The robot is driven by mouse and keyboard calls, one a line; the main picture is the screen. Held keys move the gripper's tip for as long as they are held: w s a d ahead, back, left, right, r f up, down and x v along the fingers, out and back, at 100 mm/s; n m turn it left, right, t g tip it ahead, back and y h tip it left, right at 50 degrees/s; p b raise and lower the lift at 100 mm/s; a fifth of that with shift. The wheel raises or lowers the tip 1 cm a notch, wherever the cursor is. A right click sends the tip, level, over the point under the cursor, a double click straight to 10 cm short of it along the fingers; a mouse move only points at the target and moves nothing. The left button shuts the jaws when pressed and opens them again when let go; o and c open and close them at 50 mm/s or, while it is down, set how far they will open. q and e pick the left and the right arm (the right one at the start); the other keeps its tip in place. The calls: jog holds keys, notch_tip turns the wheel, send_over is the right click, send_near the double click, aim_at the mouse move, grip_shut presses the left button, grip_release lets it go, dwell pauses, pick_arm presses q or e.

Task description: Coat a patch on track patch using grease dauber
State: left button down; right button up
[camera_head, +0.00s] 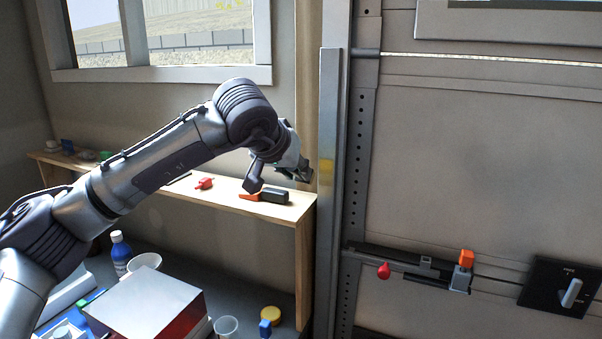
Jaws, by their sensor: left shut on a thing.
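The track patch (326,172) is a yellowish mark on the tall grey vertical door track (328,115) right of the window. My left gripper (301,174) is just left of the patch, above the right end of the wooden shelf, with a small gap seen between them. It is shut on the grease dauber, which is mostly hidden by the gripper and too dark to make out clearly. Whether the dauber touches the track cannot be told. My right gripper is not in view.
The wooden shelf (285,211) bears a black and orange item (272,196) and a small red item (204,183). Below are a white-topped box (150,303), a blue bottle (121,250) and cups. A latch with a red knob (384,270) is on the door.

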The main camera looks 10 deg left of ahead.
pick_arm(q)
jog(key=shift+s, duration=0.4)
jog(key=shift+a, duration=0.1)
jog(key=shift+s+a+b, duration=0.1)
jog(key=shift+s+b, duration=0.4)
jog(key=shift+s, duration=0.1)
jog(key=shift+s+a+b, duration=0.15)
jog(key=shift+s+b, duration=0.15)
jog(key=shift+s, duration=0.55)
